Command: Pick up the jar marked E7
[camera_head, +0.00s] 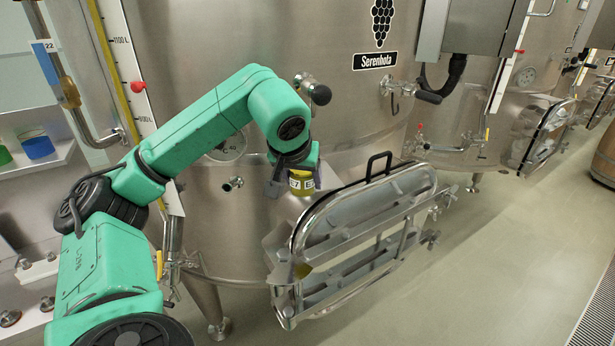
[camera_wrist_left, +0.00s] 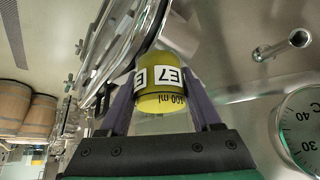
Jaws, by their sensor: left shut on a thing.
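The jar marked E7 (camera_head: 301,183) is small and yellow with white labels. In the head view it is between the fingers of my left gripper (camera_head: 295,187), in front of the big steel vat. In the left wrist view the jar (camera_wrist_left: 163,98) shows "E7" and "100 ml", with a purple-grey finger of my left gripper (camera_wrist_left: 160,106) on either side. The gripper is shut on it. Whether anything supports the jar from below cannot be told. My right gripper is not in view.
The steel vat (camera_head: 230,60) fills the space behind the jar. Its open hatch door (camera_head: 350,225) with a black handle (camera_head: 378,163) stands just right of and below the gripper. A valve with a black knob (camera_head: 320,95) juts out above. Clear floor (camera_head: 480,270) lies to the right.

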